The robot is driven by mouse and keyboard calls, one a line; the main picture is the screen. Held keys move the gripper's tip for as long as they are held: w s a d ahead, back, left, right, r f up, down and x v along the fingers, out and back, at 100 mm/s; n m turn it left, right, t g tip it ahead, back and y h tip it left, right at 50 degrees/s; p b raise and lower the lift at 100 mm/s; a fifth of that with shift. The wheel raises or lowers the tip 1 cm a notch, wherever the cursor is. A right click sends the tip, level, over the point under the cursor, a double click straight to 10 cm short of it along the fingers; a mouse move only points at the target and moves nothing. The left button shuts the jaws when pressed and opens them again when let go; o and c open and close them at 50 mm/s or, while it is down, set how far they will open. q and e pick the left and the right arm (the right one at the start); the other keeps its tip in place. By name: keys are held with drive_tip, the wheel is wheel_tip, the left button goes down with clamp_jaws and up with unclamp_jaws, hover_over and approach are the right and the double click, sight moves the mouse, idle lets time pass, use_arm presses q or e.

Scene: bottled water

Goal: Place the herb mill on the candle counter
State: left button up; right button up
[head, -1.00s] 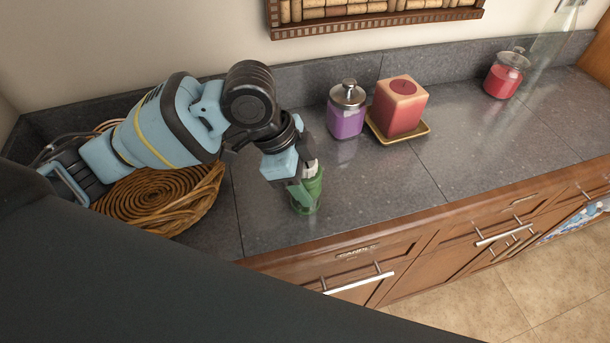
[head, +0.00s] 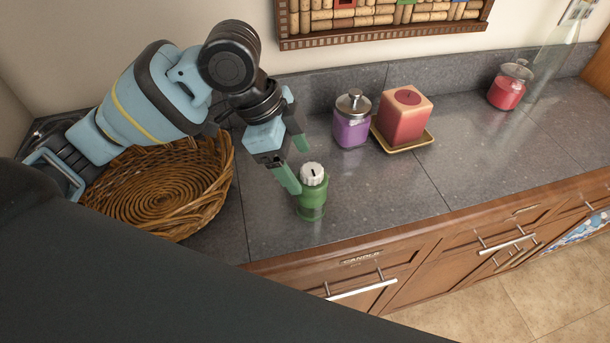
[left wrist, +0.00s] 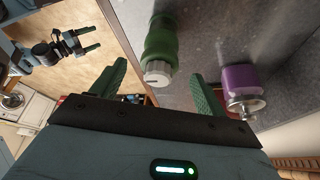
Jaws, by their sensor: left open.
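The herb mill (head: 312,200), green with a white ribbed cap, stands upright on the grey candle counter (head: 390,205), near its front edge. The drawer front below bears a CANDLE label. My left gripper (head: 297,166) is open, just above and behind the mill, with its fingers clear of it. In the left wrist view the mill (left wrist: 160,45) shows between the two spread green fingers (left wrist: 159,72), cap toward the gripper. My right gripper (left wrist: 90,40) shows small at the upper left of the left wrist view, empty with its fingers apart.
A round wicker basket (head: 165,190) lies left of the mill, under my left arm. A purple jar (head: 351,128), a red square candle (head: 405,118) on a gold dish and a red jar (head: 507,93) stand toward the back. Counter right of the mill is clear.

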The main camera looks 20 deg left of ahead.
use_arm(q)
drive_tip(key=shift+v, duration=2.35)
